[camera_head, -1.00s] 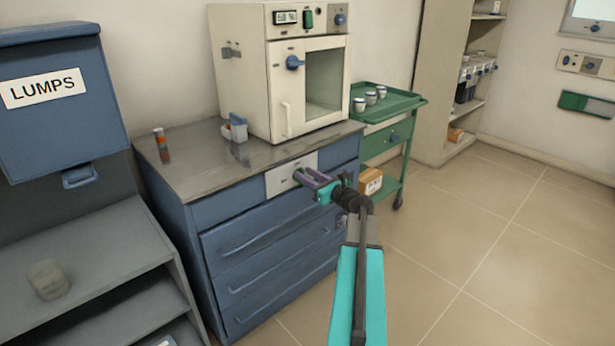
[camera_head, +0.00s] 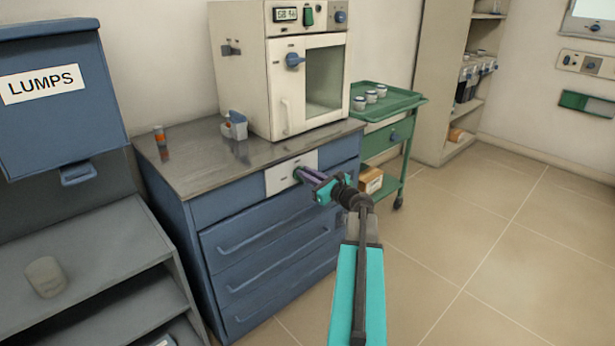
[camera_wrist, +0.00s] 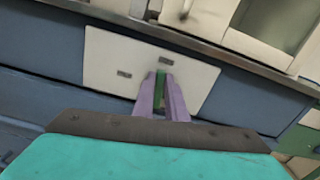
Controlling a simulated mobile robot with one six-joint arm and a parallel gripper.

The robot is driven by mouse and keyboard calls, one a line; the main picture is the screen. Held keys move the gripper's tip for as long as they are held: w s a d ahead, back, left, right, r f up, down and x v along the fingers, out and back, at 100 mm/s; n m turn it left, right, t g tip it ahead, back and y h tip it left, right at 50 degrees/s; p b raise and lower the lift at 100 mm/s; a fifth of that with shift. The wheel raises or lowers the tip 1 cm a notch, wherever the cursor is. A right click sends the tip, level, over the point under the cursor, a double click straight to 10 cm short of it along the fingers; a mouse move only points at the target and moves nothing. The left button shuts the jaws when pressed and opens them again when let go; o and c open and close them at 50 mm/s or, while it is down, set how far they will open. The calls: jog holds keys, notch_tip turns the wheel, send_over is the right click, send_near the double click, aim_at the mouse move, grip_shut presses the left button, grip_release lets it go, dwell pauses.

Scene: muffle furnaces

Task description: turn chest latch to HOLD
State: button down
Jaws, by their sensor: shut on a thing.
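The blue chest (camera_head: 255,247) of drawers stands in the middle of the head view, with a pale latch plate (camera_head: 279,179) on its top front. My gripper (camera_head: 302,176) reaches the plate's right part, its purple fingers pointing at the plate. In the wrist view the fingers (camera_wrist: 162,95) are shut on the green latch handle (camera_wrist: 161,88). Most of the handle is hidden between the fingers.
A white furnace (camera_head: 284,90) and an orange-capped vial (camera_head: 160,135) stand on the chest top. A green cart (camera_head: 403,117) is behind to the right. A blue LUMPS bin (camera_head: 60,110) and grey shelf (camera_head: 110,235) are at left. The floor at right is clear.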

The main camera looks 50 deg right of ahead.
jog(key=n+b, duration=0.3)
jog(key=n, duration=0.1)
jog(key=a+f+n+b, duration=0.1)
jog(key=n+b, duration=0.3)
jog(key=f+n+b, duration=0.1)
jog(key=n+b, duration=0.3)
jog(key=shift+a, duration=0.25)
jog(key=n+b, duration=0.4)
jog(key=shift+f, duration=0.1)
jog(key=c, duration=1.8)
grip_release()
jog(key=shift+s+a, duration=0.1)
